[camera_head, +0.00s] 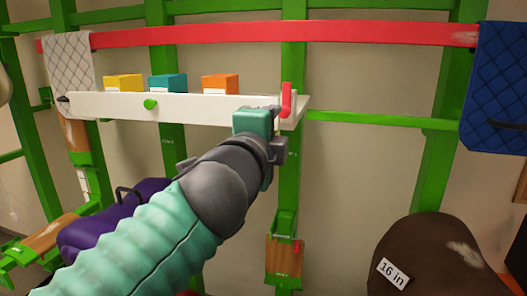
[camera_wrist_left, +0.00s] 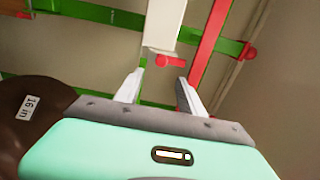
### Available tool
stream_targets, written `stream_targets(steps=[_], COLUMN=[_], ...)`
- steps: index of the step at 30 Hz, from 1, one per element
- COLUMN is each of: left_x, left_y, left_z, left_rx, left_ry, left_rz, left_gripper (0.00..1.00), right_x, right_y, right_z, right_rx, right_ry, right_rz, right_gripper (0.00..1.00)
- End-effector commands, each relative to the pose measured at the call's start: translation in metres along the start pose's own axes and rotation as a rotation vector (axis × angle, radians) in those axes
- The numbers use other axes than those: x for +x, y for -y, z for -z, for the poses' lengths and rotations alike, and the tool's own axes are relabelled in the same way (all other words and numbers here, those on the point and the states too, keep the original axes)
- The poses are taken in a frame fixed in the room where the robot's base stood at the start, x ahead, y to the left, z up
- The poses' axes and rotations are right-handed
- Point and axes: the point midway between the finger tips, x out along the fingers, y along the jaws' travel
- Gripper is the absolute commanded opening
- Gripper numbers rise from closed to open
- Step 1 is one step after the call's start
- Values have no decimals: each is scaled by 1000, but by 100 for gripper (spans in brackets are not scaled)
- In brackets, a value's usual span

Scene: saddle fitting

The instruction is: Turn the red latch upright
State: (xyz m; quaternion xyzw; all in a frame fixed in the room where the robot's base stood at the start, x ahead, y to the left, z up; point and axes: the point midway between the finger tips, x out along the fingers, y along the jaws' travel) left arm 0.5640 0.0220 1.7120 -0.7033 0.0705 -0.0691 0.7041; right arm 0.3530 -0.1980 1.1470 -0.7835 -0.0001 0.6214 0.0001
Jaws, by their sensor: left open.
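The red latch (camera_head: 287,97) is at the right end of the white shelf (camera_head: 190,107) and stands roughly upright in the head view. In the left wrist view the red latch (camera_wrist_left: 170,61) lies just beyond the fingertips, between their lines, pointing towards the red rail. My left gripper (camera_head: 275,113) reaches up to the shelf's right end, just left of and below the latch. In the wrist view the left gripper (camera_wrist_left: 161,77) has its two fingers apart with nothing between them. I cannot tell whether a finger touches the latch. My right gripper is not in view.
Yellow (camera_head: 123,83), teal (camera_head: 168,83) and orange (camera_head: 220,84) blocks stand on the shelf. A red rail (camera_head: 230,37) crosses above on green posts. A brown saddle (camera_head: 435,255) marked "16 in" is at lower right. A blue quilted pad (camera_head: 497,88) hangs at right.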

Motion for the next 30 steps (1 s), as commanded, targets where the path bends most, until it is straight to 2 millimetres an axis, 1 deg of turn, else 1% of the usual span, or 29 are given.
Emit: stream_targets(steps=[1,3,5,6,9,12,19,20,21,23,26,27,29,30], left_x=[-16,-33,-45,-52,-63,-68,-68,-67,-65,-58,-41,-35,-29,-27], left_y=[-3,-2,-4,-7,-5,-3,-2,-3,-9,-29,-93,-128,-183,-219], left_z=[0,1,1,2,1,1,1,0,0,-4,-16,-23,-36,-44], left_rx=[-2,-2,0,-2,-1,0,0,-2,-9,-36,-132,-188,-283,-350], left_ry=[-1,-2,-2,-3,-2,-1,0,0,2,10,42,65,109,144], left_rz=[3,3,1,2,-1,-2,-3,-6,-16,-50,-162,-220,-313,-372], left_gripper=[46,46,46,46,46,46,46,46,46,46,46,46,46,46], right_x=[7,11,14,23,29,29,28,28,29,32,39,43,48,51], right_y=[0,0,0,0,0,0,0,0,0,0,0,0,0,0], right_z=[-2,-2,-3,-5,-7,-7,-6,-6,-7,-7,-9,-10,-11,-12], right_rx=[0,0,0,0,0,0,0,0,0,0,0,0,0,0], right_ry=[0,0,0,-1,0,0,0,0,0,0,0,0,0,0], right_rz=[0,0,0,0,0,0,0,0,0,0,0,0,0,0], right_gripper=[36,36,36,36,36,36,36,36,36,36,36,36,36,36])
